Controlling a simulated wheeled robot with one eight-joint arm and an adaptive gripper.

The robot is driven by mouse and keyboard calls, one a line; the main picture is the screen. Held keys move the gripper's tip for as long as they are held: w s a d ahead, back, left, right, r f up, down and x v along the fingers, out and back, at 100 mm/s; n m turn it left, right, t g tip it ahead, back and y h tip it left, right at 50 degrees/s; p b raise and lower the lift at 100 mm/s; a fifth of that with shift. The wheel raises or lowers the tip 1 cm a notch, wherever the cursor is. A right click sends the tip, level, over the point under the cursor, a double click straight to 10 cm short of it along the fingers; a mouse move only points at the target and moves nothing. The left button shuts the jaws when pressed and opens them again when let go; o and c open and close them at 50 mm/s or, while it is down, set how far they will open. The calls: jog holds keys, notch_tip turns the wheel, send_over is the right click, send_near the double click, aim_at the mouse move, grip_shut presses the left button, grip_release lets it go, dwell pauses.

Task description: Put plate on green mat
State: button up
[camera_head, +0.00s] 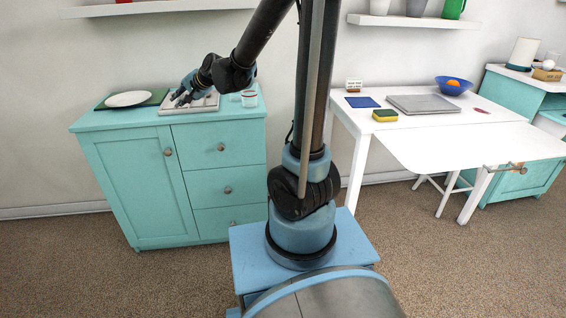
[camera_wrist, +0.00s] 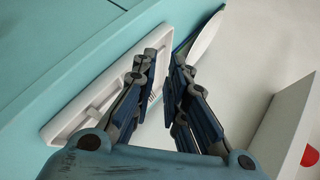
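A white plate (camera_head: 128,99) lies flat on the dark green mat (camera_head: 157,95), on top of the teal cabinet at the left. The mat shows around the plate's edges. My gripper (camera_head: 178,98) is to the right of the plate, apart from it, over a white tray. In the wrist view my gripper (camera_wrist: 163,65) has its two fingers apart with nothing between them.
The white tray (camera_wrist: 60,125) lies under my gripper. A clear glass (camera_head: 249,99) stands to its right on the cabinet (camera_head: 125,160). A white table (camera_head: 480,142) at the right holds a closed laptop (camera_head: 423,103), a blue bowl (camera_head: 447,87) and a sponge (camera_head: 385,115). Shelves hang above.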

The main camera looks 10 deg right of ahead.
jog(key=s+d+f+n+g+h, duration=0.2)
jog(key=s+d+f, duration=0.2)
jog(key=s+d, duration=0.6)
jog(key=s+d+f+n+g+h, duration=0.2)
jog(key=s+d+f+h, duration=0.1)
jog(key=s+d, duration=0.8)
jog(key=s+d+f+n+g+h, duration=0.1)
jog(key=s+d+f, duration=0.4)
jog(key=s+d, duration=0.5)
jog(key=s+n+h, duration=0.1)
jog(key=s+h, duration=0.1)
jog(key=shift+s+d+n+g, duration=0.25)
jog(key=shift+s+n+g, duration=0.05)
jog(key=shift+s+g, duration=0.1)
jog(key=shift+w+f, duration=0.1)
jog(key=shift+w, duration=0.05)
jog(key=shift+w+d+f, duration=0.1)
jog(key=shift+w+f, duration=0.05)
jog(key=shift+w, duration=0.2)
